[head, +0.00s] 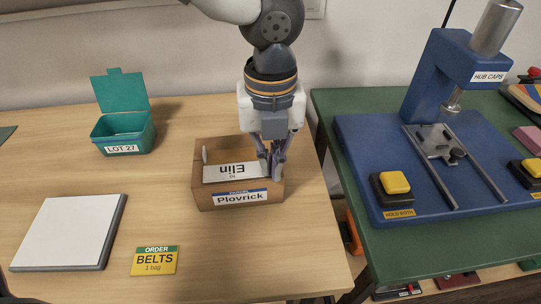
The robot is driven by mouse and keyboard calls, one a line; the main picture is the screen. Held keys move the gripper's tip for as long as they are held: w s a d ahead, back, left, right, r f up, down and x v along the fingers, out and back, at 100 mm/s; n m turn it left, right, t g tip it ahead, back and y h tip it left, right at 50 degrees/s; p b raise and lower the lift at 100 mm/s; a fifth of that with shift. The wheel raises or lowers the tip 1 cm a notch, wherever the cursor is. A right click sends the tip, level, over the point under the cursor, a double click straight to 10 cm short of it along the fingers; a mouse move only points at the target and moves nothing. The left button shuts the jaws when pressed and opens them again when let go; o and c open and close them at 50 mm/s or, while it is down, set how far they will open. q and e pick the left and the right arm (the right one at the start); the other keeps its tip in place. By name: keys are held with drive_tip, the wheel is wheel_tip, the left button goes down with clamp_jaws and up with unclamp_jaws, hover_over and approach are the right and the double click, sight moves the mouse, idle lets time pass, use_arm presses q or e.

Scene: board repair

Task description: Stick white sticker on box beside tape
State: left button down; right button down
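An open brown cardboard box (198,190) stands on the wooden table, with a blue-and-white "Plovrick" label (241,197) on its front. A white card reading "Elin" (228,173), upside down in the picture, shows at the box opening, just above the front wall. My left gripper (272,166) comes down from above at the box's right side. Its fingers are close together at the card's right end; I cannot tell whether they grip it. No tape can be made out. My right gripper is not in view.
A green open-lidded "LOT 27" bin (139,139) stands at the back left. A white-topped pad (68,232) and a yellow "BELTS" order card (154,261) lie in front. A blue press (375,140) stands on the green table (420,250) at right, across a gap.

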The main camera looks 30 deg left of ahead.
use_arm(q)
drive_tip(key=shift+f, duration=0.25)
idle(0.7)
drive_tip(key=c, duration=1.7)
unclamp_jaws()
